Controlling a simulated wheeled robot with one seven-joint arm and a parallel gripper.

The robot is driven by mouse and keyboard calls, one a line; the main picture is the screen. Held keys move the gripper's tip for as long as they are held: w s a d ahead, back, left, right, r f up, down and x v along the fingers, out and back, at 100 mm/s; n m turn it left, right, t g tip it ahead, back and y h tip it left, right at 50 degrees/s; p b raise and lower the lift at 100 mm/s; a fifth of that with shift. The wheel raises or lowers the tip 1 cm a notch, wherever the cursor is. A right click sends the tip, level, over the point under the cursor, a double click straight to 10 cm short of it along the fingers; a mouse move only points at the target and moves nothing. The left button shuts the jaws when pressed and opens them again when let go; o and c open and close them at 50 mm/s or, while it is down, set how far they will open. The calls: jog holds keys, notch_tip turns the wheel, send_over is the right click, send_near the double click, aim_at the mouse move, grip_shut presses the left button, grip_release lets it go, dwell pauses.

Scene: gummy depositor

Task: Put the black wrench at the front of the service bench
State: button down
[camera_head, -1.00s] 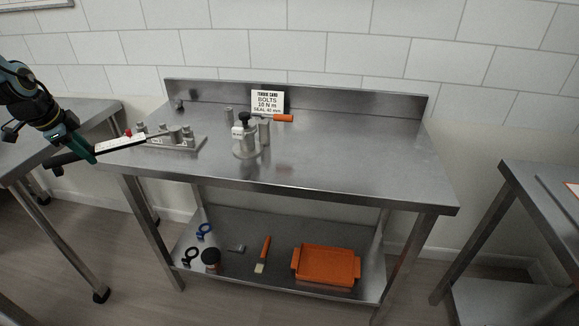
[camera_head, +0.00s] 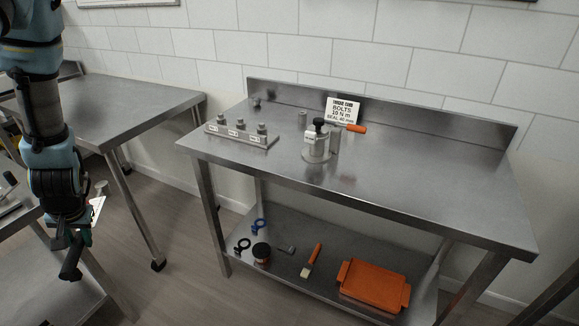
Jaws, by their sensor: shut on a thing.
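My gripper (camera_head: 84,237) hangs at the left of the picture, beyond the left end of the service bench (camera_head: 420,178). It is shut on the black wrench (camera_head: 70,271). The wrench's dark grip end shows below the fingers, and a white strip and small head end show above them. It is seen foreshortened, and my gripper hides its middle. The wrench is clear of the bench top. The front of the bench top is bare, from the bolt block to the right end.
A bolt block (camera_head: 242,139) stands at the bench's left. The lower shelf holds an orange tray (camera_head: 373,284), a brush and small parts. Another table (camera_head: 110,105) stands left.

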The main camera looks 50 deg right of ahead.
jog(key=s+a+f+n+y, duration=0.1)
jog(key=a+f+n, duration=0.1)
jog(key=a, duration=0.4)
jog(key=s+a+f+n+g+y, duration=0.1)
jog(key=a+f+n, duration=0.1)
jog(key=a+n, duration=0.3)
jog(key=shift+a+f+g, duration=0.3)
jog(key=shift+a+f, duration=0.1)
jog(key=shift+s+f, duration=0.1)
jog(key=shift+f, duration=0.1)
